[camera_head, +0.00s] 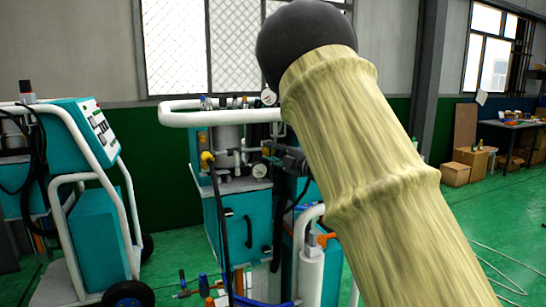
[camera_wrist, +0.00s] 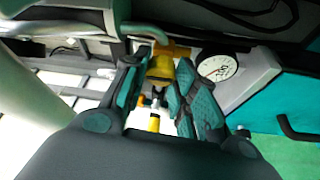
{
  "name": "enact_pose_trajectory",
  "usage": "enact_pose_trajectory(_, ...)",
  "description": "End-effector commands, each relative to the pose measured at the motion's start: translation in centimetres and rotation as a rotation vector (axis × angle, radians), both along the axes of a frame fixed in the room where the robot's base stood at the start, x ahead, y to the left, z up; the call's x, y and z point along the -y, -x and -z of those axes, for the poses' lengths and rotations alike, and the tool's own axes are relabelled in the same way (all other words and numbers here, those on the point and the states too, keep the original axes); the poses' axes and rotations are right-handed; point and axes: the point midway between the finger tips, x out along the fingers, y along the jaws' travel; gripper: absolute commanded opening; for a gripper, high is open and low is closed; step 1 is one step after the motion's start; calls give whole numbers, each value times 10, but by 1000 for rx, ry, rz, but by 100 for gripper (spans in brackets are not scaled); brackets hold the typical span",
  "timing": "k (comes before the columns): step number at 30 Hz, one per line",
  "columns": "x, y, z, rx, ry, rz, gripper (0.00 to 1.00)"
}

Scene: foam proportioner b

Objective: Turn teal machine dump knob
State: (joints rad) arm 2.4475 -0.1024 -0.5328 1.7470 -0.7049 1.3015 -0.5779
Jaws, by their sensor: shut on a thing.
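The teal machine (camera_head: 226,225) stands at the middle of the head view, with gauges and pipework on top. In the wrist view, a yellow knob (camera_wrist: 160,68) on a brass-coloured fitting (camera_wrist: 178,50) sits between the fingers of my gripper (camera_wrist: 162,72). The gripper is shut on this knob, one finger on each side. In the head view my gripper (camera_head: 272,154) reaches in from the right at the machine's upper pipework. There the knob is too small and covered to make out. A white dial gauge (camera_wrist: 218,67) is just right of the fingers in the wrist view.
A white tubular rail (camera_head: 190,118) runs around the machine's top. A black hose (camera_head: 219,215) hangs down its front. A second teal cart (camera_head: 95,225) with white frame stands at left. Cardboard boxes (camera_head: 470,163) lie at far right.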

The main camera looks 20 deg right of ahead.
Motion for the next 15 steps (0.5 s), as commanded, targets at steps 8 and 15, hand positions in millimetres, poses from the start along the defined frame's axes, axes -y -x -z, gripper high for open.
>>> enact_pose_trajectory(8,0,0,1,-2,8,0,4)
enact_pose_trajectory(15,0,0,2,-2,7,-1,43)
